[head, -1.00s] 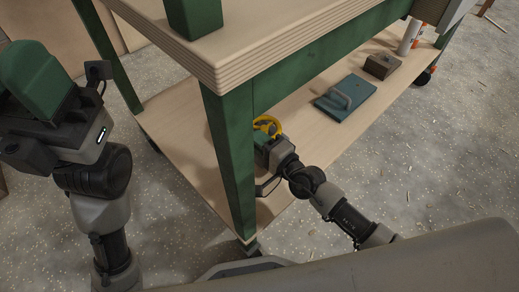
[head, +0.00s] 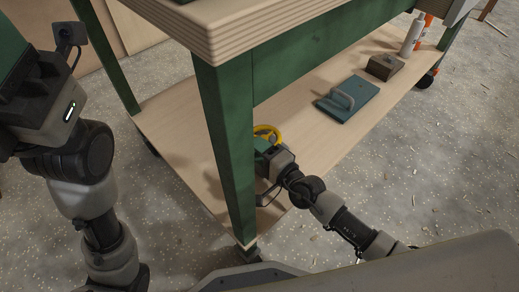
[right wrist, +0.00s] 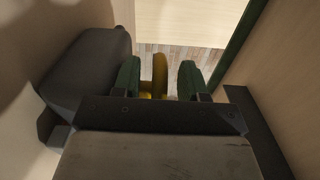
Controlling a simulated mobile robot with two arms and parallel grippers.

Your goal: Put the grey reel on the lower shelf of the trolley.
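A yellow ring-shaped reel (head: 268,133) with spokes is at the lower shelf (head: 180,135) of the green-legged trolley (head: 228,150), behind its near leg. No grey reel shows. My right gripper (head: 264,150) reaches in low over this shelf, partly hidden by the leg. In the right wrist view, the yellow reel (right wrist: 159,75) stands edge-on between the two green fingers (right wrist: 158,82). It lies close to the left finger, and a narrow gap shows beside the right one. Whether its underside touches the shelf is hidden. My left gripper (head: 8,45) is cut off at the left edge.
The thick wooden top (head: 230,30) overhangs the shelf. The shelf's left part is bare.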

